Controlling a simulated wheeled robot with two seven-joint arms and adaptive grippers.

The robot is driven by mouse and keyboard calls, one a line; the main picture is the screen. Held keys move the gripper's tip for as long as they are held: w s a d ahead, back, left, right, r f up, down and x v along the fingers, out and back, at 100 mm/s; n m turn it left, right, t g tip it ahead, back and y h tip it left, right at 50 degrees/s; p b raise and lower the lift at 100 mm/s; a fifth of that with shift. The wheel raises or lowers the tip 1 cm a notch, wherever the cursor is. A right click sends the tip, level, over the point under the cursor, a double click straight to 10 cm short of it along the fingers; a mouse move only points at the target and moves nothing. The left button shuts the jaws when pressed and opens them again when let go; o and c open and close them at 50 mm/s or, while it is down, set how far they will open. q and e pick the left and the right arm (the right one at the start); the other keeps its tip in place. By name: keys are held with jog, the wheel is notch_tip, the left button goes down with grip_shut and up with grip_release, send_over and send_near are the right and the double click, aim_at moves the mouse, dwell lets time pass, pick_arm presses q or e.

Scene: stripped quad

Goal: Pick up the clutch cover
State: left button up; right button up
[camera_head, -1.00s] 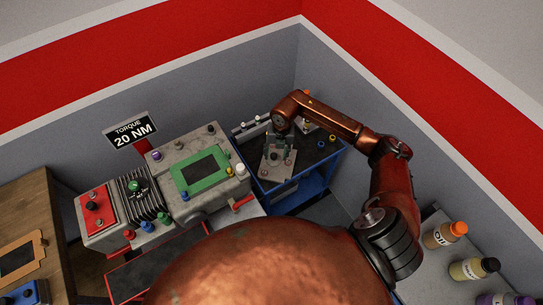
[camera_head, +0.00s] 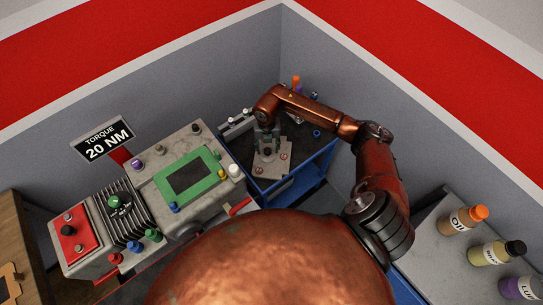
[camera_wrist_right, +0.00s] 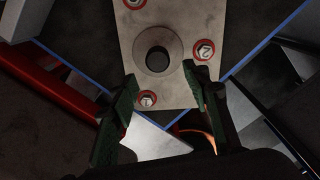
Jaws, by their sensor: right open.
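The clutch cover appears to be the pale metal plate (camera_head: 272,170) lying on the blue cart. In the right wrist view the plate (camera_wrist_right: 187,91) shows a round central boss with a dark hole and red-ringed numbered spots, 2 and 1 among them. My right gripper (camera_wrist_right: 160,76) is open, with its two dark green fingers apart on either side of the plate's near end, below the boss in the picture. In the head view my right gripper (camera_head: 267,143) is above the plate. I cannot tell whether the fingers touch it. My left gripper is not in view.
The blue cart (camera_head: 298,184) stands in the wall corner, with small coloured items at its back. A grey engine block (camera_head: 150,189) with a green panel is left of it. A "TORQUE 20 NM" sign (camera_head: 103,141) stands behind. Bottles (camera_head: 463,219) stand on a grey surface at right.

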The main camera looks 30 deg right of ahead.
aim_at(268, 151)
jog(key=shift+w+d+f, duration=0.1)
jog(key=shift+w+f, duration=0.05)
jog(key=shift+f, duration=0.7)
jog(key=shift+w+d+f, duration=0.1)
jog(key=shift+w+f, duration=0.1)
jog(key=shift+f, duration=0.7)
jog(key=shift+w+d+f, duration=0.1)
jog(key=shift+w+f, duration=0.05)
jog(key=shift+f, duration=0.7)
grip_shut()
jog(key=shift+r, duration=0.1)
